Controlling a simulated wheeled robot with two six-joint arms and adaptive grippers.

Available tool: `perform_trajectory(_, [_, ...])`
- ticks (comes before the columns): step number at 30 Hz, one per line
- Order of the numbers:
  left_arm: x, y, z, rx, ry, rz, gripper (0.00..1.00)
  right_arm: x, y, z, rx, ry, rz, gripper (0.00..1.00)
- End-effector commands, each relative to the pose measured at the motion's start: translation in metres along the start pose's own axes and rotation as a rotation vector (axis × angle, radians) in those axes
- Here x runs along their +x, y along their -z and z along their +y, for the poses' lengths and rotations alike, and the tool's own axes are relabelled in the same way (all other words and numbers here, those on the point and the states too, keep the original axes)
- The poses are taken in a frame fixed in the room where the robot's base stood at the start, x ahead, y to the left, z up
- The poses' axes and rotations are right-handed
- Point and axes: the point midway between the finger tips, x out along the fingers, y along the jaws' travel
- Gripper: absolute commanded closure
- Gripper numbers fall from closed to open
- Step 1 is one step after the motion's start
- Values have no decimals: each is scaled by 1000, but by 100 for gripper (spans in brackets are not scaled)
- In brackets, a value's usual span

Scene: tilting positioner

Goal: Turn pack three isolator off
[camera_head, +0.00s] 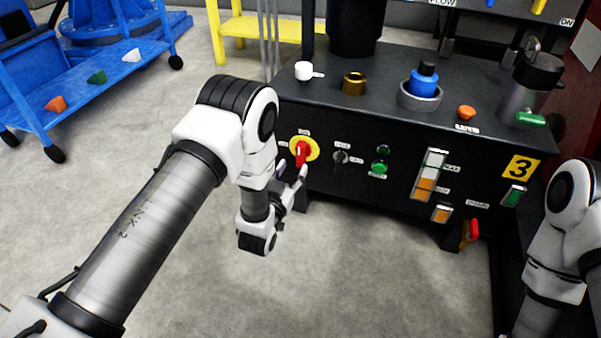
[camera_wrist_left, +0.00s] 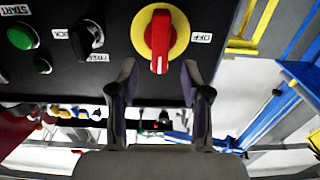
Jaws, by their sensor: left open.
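The isolator (camera_head: 304,149) is a red handle on a yellow disc, at the left end of the black panel marked 3. In the left wrist view the isolator (camera_wrist_left: 160,38) is large; its red handle stands upright in the picture, with a white mark at its lower end. An OFF label (camera_wrist_left: 201,37) sits to its right there. My left gripper (camera_head: 293,172) is open just below the isolator in the head view. In the left wrist view its fingertips (camera_wrist_left: 158,72) are spread either side of the handle's lower end, with nothing between them. My right gripper is not in view.
The bench top (camera_head: 400,112) holds a blue-capped part and a brass piece. A blue cart (camera_head: 90,72) stands far left.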

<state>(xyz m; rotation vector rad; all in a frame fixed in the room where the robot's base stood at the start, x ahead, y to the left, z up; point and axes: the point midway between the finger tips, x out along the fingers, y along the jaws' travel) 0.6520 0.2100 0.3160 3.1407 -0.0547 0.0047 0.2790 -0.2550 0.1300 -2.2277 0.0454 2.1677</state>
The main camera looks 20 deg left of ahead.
Motion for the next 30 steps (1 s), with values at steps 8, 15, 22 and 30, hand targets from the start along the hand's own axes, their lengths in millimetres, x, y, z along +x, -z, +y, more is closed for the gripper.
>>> perform_trajectory(8, [50, -3, -1, 0, 1, 3, 52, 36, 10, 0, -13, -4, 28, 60])
perform_trajectory(15, [73, 1, -1, 0, 1, -2, 52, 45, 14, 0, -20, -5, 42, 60])
perform_trajectory(22, [73, 2, -1, 1, 1, -4, 70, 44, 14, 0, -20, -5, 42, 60])
perform_trajectory(30, [72, 2, -1, 0, 1, -4, 100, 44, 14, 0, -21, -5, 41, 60])
